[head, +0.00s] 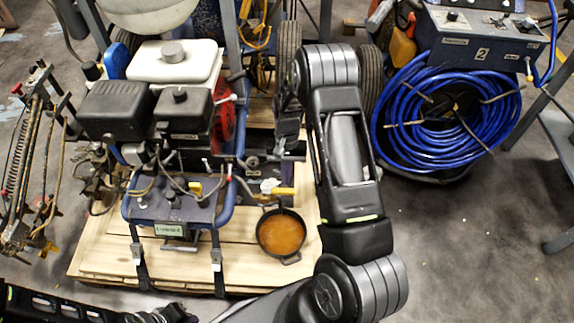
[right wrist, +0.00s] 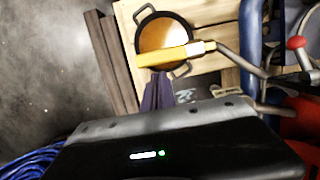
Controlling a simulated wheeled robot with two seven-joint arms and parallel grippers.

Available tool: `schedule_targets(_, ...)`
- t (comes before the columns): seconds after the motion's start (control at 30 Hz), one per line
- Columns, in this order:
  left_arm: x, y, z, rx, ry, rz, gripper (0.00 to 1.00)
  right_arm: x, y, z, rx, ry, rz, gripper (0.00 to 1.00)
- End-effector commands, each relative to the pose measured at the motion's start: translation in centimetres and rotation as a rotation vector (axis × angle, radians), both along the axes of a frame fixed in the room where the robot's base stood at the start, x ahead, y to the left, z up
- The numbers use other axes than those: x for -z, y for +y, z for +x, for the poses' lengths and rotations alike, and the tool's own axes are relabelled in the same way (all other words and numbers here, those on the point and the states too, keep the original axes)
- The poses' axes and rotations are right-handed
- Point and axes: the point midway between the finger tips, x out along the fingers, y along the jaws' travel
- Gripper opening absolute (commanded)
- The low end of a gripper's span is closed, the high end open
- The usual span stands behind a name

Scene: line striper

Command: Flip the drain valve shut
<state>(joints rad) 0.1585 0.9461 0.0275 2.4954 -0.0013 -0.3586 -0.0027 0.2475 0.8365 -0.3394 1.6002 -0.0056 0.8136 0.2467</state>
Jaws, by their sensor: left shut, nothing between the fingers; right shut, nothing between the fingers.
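The drain valve has a yellow handle (head: 283,191) at the lower right of the line striper (head: 172,100). In the right wrist view the yellow handle (right wrist: 176,54) sits on a bent metal rod and lies across the view of a black pan (right wrist: 141,28). The pan, holding orange-brown liquid, also shows in the head view (head: 281,235). My right gripper (head: 287,174) is shut and empty, its tips close beside the handle; contact cannot be told. Its dark fingers show just below the handle in the right wrist view (right wrist: 158,82). My left gripper (head: 180,314) is shut at the bottom edge, away from the valve.
The striper stands on a wooden pallet (head: 100,255). A coil of blue hose (head: 445,115) lies at the right, below a blue-grey machine (head: 480,40). A rack with hoses (head: 30,170) stands at the left. The floor at the lower right is clear.

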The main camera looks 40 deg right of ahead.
Motion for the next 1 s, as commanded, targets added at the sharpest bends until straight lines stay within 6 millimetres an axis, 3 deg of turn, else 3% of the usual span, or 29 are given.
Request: schedule_targets(1.0,-0.27,0.0,0.0,0.0,0.0,0.0,0.0,-0.03,0.62,-1.05,0.067,0.001,0.0,0.0)
